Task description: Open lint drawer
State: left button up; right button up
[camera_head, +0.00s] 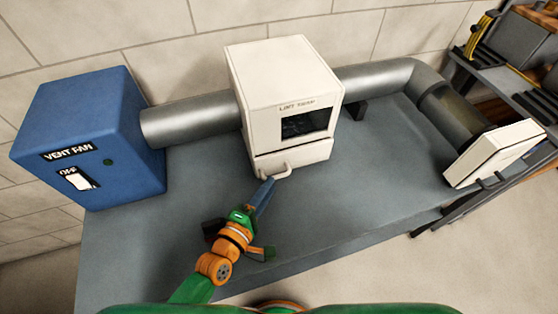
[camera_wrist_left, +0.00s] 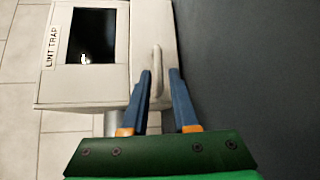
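The lint trap is a white box (camera_head: 285,85) with a dark window, standing on the grey bench. Its lint drawer (camera_head: 300,158) is the lower front part and looks flush with the box. The drawer has a pale bar handle (camera_head: 275,173), which also shows in the left wrist view (camera_wrist_left: 157,62). My left gripper (camera_head: 267,187) is at the handle. In the left wrist view its blue fingers (camera_wrist_left: 160,73) are apart, with the handle between their tips. I cannot tell whether a finger touches it. My right gripper is not in view.
A blue vent fan box (camera_head: 85,125) with a switch (camera_head: 77,179) stands at the left. Metal duct (camera_head: 190,117) runs from it through the lint trap to a white hood (camera_head: 490,155) at the right. The grey bench (camera_head: 350,205) is clear in front of the drawer.

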aim_at(279, 176)
pick_arm(q)
jog(key=x, duration=0.5)
jog(key=shift+s+d+r+b, duration=0.15)
jog(key=shift+d+b, duration=0.1)
jog(key=shift+b, duration=0.15)
jog(key=shift+w, duration=0.3)
jog(key=shift+s, duration=0.15)
grip_shut()
dwell(0.5)
